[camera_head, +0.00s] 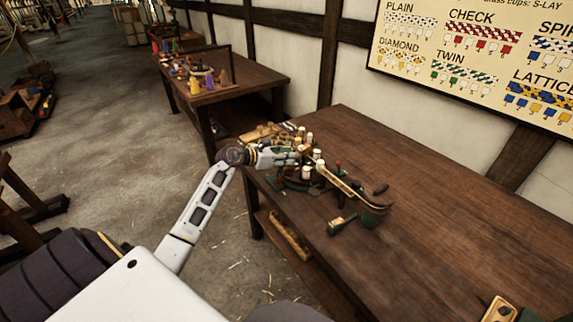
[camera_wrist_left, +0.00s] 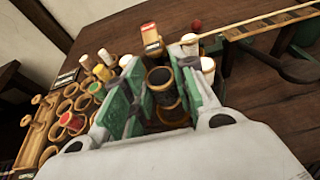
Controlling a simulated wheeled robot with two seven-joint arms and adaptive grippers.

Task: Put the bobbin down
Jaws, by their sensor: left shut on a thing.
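In the left wrist view, the gripper (camera_wrist_left: 158,100) has green-padded fingers on both sides of a dark bobbin (camera_wrist_left: 163,92) with tan rims. It is shut on this bobbin. The bobbin's lower end is hidden by the gripper, and I cannot tell whether it touches anything below. My right gripper is not in view.
A wooden rack with round rings (camera_wrist_left: 60,125) stands left of the gripper in the wrist view. A long wooden bar (camera_wrist_left: 270,22) and a dark green cup-like part (camera_head: 373,216) stand to the right. A small green block (camera_head: 340,225) lies nearby. The table's right half (camera_head: 440,220) is mostly bare.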

